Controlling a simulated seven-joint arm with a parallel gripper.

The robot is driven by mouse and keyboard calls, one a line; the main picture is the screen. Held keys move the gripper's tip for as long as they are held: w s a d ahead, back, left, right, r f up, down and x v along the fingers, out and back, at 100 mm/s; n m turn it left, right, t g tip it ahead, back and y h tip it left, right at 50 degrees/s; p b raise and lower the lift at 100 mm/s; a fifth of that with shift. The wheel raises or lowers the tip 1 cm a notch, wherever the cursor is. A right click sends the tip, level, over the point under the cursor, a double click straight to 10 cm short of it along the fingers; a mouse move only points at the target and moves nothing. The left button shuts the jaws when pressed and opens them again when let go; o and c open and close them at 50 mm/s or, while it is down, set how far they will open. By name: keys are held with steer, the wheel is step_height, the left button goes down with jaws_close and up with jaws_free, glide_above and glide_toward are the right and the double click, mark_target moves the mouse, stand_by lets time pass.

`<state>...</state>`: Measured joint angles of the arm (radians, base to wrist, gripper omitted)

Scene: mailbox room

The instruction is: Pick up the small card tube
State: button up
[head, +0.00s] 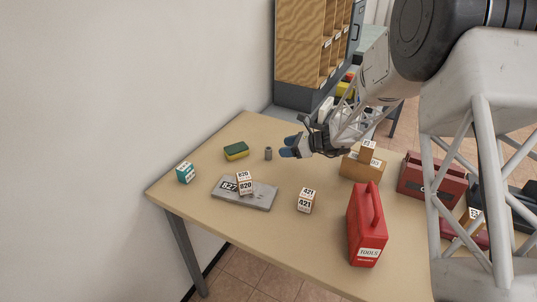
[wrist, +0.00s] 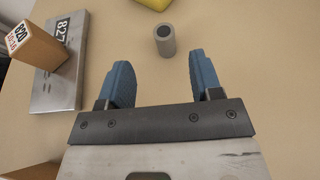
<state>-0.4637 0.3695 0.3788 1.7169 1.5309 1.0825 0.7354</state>
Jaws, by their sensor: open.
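The small card tube (head: 268,154) is a short grey cylinder standing upright on the tan table (head: 295,240). In the wrist view the tube (wrist: 165,42) shows its dark hollow top, just beyond and between my fingertips. My gripper (head: 290,147) is to the right of the tube in the head view. Its two blue fingers (wrist: 158,75) are apart, with nothing between them. No contact with the tube shows.
A green and yellow sponge (head: 236,152) lies left of the tube. A grey plate (head: 258,199) marked 827 carries a box (head: 245,184) marked 820. A box (head: 306,201) marked 421, a red tool case (head: 367,228) and a teal box (head: 185,173) also stand on the table.

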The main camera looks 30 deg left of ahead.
mark_target(271, 149)
steer(key=shift+a+f, duration=0.2)
steer(key=shift+a, duration=0.05)
steer(key=shift+x, duration=1.25)
steer(key=shift+w+x, duration=0.1)
steer(key=shift+x, duration=1.2)
steer(key=shift+w+x, duration=0.15)
steer(key=shift+x, duration=1.15)
steer(key=shift+c, duration=0.3)
